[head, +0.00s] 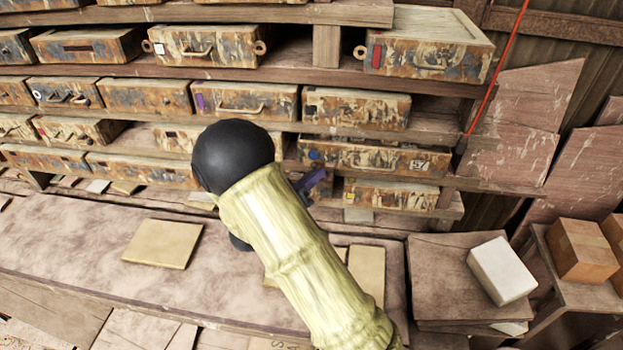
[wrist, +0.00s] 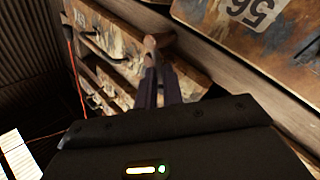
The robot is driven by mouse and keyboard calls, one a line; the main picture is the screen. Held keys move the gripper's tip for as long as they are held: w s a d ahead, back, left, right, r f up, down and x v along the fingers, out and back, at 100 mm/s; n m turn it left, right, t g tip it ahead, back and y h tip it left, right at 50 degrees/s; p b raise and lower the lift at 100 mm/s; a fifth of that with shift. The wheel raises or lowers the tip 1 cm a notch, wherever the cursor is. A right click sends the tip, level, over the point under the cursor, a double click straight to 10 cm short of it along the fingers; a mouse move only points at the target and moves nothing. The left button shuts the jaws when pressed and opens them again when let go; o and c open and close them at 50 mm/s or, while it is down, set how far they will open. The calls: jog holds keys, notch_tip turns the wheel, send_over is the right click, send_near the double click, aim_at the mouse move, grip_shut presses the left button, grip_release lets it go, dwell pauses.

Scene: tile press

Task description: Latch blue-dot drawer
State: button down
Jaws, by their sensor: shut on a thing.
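The blue-dot drawer (head: 380,157) sits in the rack right of my arm in the head view. It has a blue dot near its left end, a handle and a number plate at its right. The drawer also shows in the wrist view (wrist: 105,42). My gripper (wrist: 155,72) is shut on a small brown latch piece (wrist: 150,44) at the drawer's near end. In the head view my gripper (head: 316,180) is partly hidden behind my arm, in front of the drawer's lower left. The latch piece's exact shape is partly hidden by the fingers.
Several other worn drawers fill the rack. A bench (head: 70,235) with loose tiles (head: 163,244) runs below. A white block (head: 501,270) lies on a stand at right. A red cord (head: 497,70) hangs beside the rack.

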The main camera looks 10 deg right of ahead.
jog(key=c, duration=1.5)
grip_release()
jog(key=b+v, duration=0.4)
jog(key=v, duration=1.3)
jog(key=shift+s+a+f, duration=0.1)
jog(key=shift+s+a, duration=0.05)
jog(key=shift+a, duration=0.05)
jog(key=shift+c, duration=0.3)
